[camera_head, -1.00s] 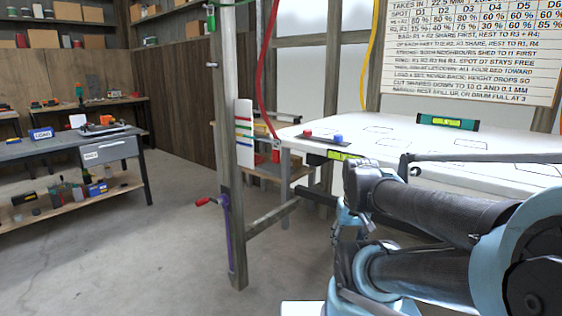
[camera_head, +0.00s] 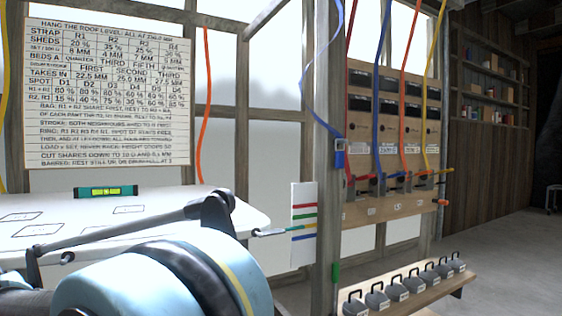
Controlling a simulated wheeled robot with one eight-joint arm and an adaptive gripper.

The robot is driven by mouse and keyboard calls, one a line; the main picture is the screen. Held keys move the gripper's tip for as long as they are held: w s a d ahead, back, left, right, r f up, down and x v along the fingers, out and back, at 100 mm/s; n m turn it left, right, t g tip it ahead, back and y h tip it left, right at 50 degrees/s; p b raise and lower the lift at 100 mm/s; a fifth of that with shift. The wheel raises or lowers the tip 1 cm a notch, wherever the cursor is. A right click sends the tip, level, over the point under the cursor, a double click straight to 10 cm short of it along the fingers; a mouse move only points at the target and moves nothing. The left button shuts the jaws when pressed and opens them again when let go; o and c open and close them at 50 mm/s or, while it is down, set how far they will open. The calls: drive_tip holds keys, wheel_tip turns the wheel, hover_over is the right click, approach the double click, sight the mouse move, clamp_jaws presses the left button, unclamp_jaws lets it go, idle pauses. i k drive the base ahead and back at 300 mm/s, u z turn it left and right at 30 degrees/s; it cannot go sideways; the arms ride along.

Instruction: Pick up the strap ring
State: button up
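I cannot make out a strap ring for certain. A blue-violet strap (camera_head: 322,75) runs down by a grey post (camera_head: 323,180) right of centre, with a blue buckle-like piece (camera_head: 339,152) on it. Red, blue, orange and yellow straps (camera_head: 380,90) hang in front of a wooden rack (camera_head: 420,145) and end near small coloured fittings at its lower ledge. Any rings there are too small to tell. My arm fills the lower left of the head view; my gripper is not in view.
A white roof panel (camera_head: 165,215) lies at left with a green level (camera_head: 105,191) on it. Several grey weights (camera_head: 400,290) stand on a low wooden shelf (camera_head: 430,295).

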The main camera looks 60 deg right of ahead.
sight(339, 156)
drive_tip(key=z, duration=3.15)
